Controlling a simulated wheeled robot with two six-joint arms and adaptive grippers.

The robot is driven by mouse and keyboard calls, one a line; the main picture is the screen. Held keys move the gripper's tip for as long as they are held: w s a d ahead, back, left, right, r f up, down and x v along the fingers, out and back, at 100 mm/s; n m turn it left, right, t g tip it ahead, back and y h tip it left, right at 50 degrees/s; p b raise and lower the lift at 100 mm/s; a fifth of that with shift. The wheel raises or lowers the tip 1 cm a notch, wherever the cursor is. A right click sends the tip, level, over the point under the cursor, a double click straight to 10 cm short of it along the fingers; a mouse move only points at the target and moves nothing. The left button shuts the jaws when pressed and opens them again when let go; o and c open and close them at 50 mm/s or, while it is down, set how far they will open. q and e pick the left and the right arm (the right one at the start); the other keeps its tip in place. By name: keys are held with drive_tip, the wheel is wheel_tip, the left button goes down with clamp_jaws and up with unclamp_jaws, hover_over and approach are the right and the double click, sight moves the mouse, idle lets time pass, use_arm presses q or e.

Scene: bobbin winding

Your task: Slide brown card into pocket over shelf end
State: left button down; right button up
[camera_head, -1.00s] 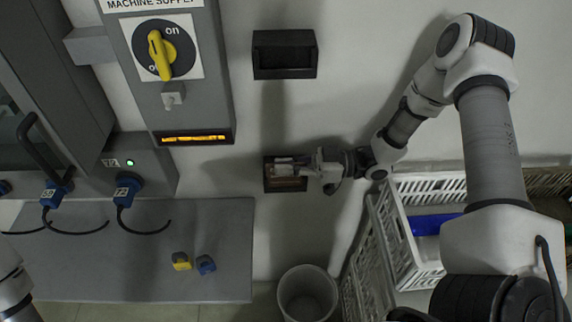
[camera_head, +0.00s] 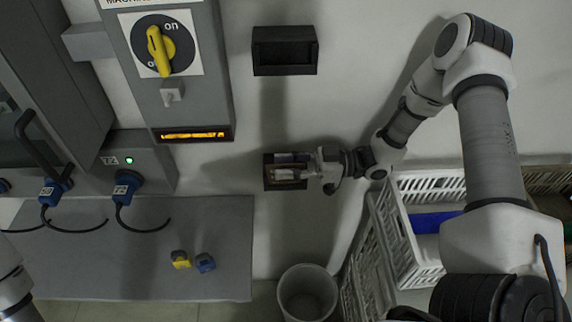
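My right gripper (camera_head: 309,174) reaches from the right to a small dark pocket (camera_head: 268,181) low on the pale wall. Its fingers overlap the pocket's opening, and I cannot make out whether they are open or shut. A small brownish patch (camera_head: 284,184) shows at the fingers inside the dark frame; it may be the brown card, but it is too small to be sure. How deep it sits is hidden. My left gripper is out of view; only part of my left arm shows at the lower left edge.
A second dark wall pocket (camera_head: 284,68) is above. A grey panel with a yellow switch (camera_head: 159,51) stands left. A grey shelf (camera_head: 90,260) holds a yellow block (camera_head: 180,260) and a blue block (camera_head: 205,263). A white bin (camera_head: 307,295) and white crates (camera_head: 415,250) stand below right.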

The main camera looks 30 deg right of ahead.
drive_tip(key=shift+r, duration=0.1)
wheel_tip(320, 180, up, 10)
drive_tip(key=shift+f, duration=0.1)
idle(0.8)
